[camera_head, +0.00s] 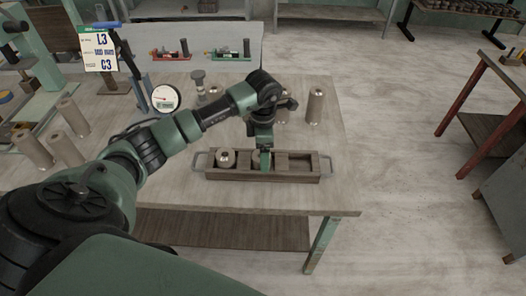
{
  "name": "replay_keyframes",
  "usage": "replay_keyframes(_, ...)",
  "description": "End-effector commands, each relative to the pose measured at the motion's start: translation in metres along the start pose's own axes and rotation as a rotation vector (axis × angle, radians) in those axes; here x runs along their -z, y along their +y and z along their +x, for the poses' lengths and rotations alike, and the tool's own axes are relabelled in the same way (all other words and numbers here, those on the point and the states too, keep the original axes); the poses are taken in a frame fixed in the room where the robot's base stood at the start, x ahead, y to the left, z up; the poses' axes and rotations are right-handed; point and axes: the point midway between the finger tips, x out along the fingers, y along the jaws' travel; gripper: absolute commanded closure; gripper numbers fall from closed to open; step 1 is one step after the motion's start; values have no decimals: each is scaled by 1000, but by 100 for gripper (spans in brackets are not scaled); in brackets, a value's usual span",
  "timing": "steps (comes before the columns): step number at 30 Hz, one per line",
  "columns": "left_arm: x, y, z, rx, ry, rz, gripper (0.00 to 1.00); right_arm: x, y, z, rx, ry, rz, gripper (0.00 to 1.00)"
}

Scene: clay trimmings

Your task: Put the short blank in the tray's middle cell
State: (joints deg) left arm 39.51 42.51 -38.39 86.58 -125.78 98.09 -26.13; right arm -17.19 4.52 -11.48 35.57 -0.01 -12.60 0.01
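The wooden tray (290,178) lies on the table with a metal handle at each end. Its left cell holds an upright blank (225,159), and its right cell looks empty. My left gripper (265,163) points down into the middle cell. Part of a pale blank (256,159) shows in that cell, right beside the green finger. The gripper hides most of this blank, so I cannot tell whether the fingers are closed on it or whether it is the short one. My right gripper is not in view.
Blanks stand behind the tray, one at the right (316,105) and one partly behind my arm (283,114). Several more (65,150) stand at the left. A dial gauge (165,98) and a sign card (100,50) stand near the back left. The table right of the tray is clear.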

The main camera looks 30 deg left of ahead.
Motion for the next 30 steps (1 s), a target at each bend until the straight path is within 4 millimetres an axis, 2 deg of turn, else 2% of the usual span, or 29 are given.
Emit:
replay_keyframes(8, 0, 1, -5, -1, -1, 0, 21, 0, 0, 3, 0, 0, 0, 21)
replay_keyframes(21, 0, 1, -70, -2, -1, 0, 21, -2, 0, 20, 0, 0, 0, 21)
replay_keyframes(30, 0, 0, -78, 1, 1, 0, 21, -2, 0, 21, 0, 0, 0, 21)
